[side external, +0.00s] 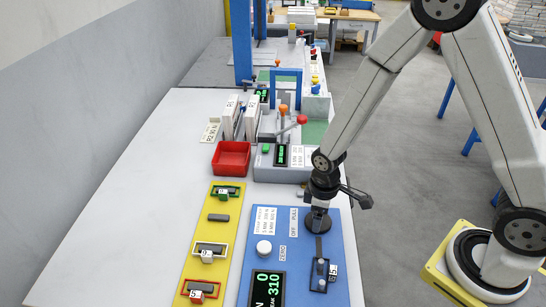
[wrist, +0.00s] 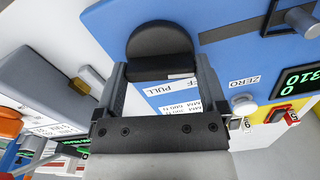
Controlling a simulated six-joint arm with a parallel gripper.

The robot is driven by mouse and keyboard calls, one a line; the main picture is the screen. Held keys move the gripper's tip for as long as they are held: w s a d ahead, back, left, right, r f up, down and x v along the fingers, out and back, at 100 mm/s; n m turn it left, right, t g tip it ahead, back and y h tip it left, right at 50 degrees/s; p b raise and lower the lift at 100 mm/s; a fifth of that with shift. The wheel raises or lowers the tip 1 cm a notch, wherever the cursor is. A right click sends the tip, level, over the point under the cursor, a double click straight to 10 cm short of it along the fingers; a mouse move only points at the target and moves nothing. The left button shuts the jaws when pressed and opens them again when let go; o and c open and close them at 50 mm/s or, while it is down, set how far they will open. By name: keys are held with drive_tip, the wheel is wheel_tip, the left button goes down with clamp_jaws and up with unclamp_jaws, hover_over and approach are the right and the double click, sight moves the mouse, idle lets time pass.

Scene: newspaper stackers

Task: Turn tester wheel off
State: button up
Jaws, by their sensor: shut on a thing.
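The tester wheel (side external: 318,224) is a black round knob at the top right of the blue tester panel (side external: 340,262). Labels reading OFF and PULL lie beside it. My gripper (side external: 320,208) points down over the wheel. In the wrist view, the wheel (wrist: 162,45) shows as a black knob with a raised grip bar. The fingers of my gripper (wrist: 161,72) stand on either side of this bar and are shut on it. The OFF label is partly hidden by the knob in the wrist view.
The panel's display (side external: 268,289) shows 0 and 310 in green. A white ZERO button (side external: 264,247) is left of the wheel, and a slotted clamp (side external: 322,275) is below it. A yellow board (side external: 222,230), a red tray (side external: 231,158) and a grey device (side external: 266,172) are nearby. The table's left side is clear.

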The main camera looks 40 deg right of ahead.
drive_tip(key=shift+n, duration=1.3)
drive_tip(key=o, duration=0.9)
drive_tip(key=shift+r, duration=0.15)
drive_tip(key=shift+r, duration=3.8)
